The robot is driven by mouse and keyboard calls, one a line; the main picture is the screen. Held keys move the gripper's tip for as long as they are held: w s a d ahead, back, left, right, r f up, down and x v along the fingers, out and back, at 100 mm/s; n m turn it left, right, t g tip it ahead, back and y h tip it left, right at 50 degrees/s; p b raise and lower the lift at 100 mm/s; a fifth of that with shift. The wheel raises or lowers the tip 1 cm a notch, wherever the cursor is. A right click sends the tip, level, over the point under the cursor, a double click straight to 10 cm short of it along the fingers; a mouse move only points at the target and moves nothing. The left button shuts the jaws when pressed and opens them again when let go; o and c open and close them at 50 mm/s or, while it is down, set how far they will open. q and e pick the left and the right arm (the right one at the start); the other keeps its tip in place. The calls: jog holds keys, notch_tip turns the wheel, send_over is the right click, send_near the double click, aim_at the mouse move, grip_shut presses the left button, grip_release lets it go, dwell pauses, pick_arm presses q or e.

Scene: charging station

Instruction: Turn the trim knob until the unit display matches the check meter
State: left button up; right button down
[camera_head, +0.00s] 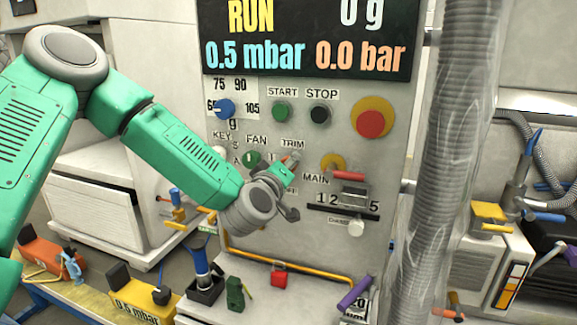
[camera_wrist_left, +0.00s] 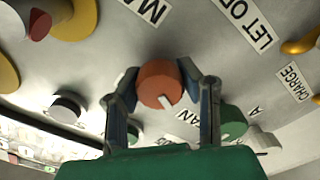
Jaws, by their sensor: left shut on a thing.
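The trim knob (camera_wrist_left: 158,84) is orange-red with a white pointer line, seen in the left wrist view. My left gripper (camera_wrist_left: 160,92) has one finger on each side of it and is shut on it. In the head view my left gripper (camera_head: 287,168) is at the panel just below the TRIM label, mostly covering the knob. The unit display (camera_head: 310,40) shows RUN, 0 g, 0.5 mbar and 0.0 bar. The yellow check meter (camera_head: 140,302) stands low at the left and appears to read 0.5 mbar. My right gripper is not in view.
Around the gripper are the green fan knob (camera_head: 251,159), a blue-faced dial (camera_head: 225,108), a red button on yellow (camera_head: 370,122) and a red-handled main switch (camera_head: 349,176). A thick ribbed hose (camera_head: 460,130) hangs right of the panel. Several small tools stand below.

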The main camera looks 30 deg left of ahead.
pick_arm(q)
jog(key=shift+s+f, duration=0.1)
jog(key=shift+f, duration=0.35)
jog(key=o, duration=1.2)
jog(key=shift+w, duration=0.2)
jog(key=shift+r, duration=0.15)
jog(key=shift+s+d+r, duration=0.1)
jog(key=shift+s, duration=0.3)
jog(key=v, duration=1.1)
jog(key=shift+f, duration=0.25)
